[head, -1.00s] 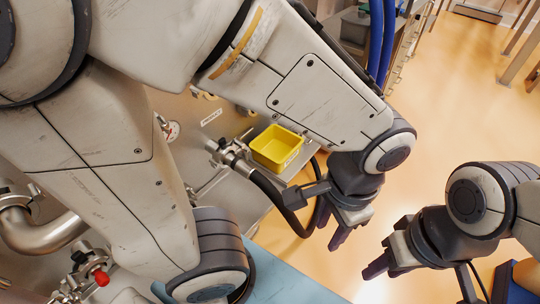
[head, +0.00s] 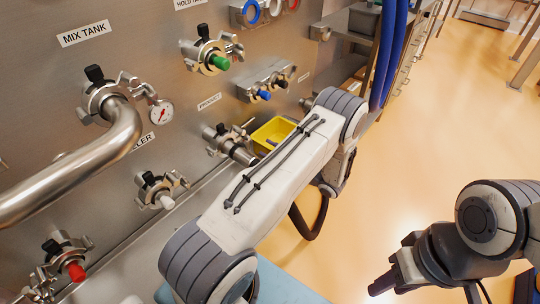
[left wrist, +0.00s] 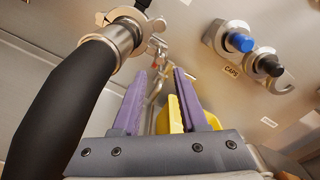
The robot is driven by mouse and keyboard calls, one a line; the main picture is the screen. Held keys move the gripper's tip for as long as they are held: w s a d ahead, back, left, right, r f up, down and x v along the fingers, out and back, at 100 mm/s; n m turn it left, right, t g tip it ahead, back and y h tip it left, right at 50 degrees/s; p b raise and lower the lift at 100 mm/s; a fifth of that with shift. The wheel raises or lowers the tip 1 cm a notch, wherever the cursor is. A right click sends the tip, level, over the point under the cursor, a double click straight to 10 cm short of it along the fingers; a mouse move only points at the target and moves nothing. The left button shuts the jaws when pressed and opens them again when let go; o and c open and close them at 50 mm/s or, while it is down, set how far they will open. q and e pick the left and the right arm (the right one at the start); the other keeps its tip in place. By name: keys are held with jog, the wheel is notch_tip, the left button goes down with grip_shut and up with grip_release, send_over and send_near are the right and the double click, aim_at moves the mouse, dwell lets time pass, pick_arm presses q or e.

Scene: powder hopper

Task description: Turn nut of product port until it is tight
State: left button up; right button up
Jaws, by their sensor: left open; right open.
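The product port (head: 222,140) is on the steel panel below the PRODUCT label (head: 209,102), with a dark hose joined to it. In the left wrist view the port's clamp ring (left wrist: 124,32) is at upper left, with the black hose (left wrist: 62,108) running down. A small nut (left wrist: 158,26) shows at the clamp's right side; its tightness cannot be told. My left gripper (left wrist: 161,74) is open and empty, its purple fingers pointing toward the panel, below and apart from the nut. In the head view my left arm hides it. My right gripper (head: 386,284) is open and empty, away from the panel.
A yellow bin (head: 270,134) is right of the port; in the wrist view it shows behind my right-hand finger. Capped ports with blue (left wrist: 240,42) and black (left wrist: 270,66) plugs are at right. A bent steel pipe (head: 90,165) is at left. The floor at right is open.

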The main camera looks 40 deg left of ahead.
aim_at(249, 137)
pick_arm(q)
jog(key=shift+w+a+f+b, duration=0.1)
jog(key=shift+w+a, duration=0.05)
jog(key=shift+a, duration=1.4)
jog(key=shift+w+a+f+b, duration=0.1)
jog(key=shift+w+a, duration=0.05)
jog(key=shift+a, duration=1.4)
jog(key=shift+w+a+f+b, duration=0.1)
jog(key=shift+w+a, duration=0.05)
jog(key=shift+a, duration=1.4)
grip_shut()
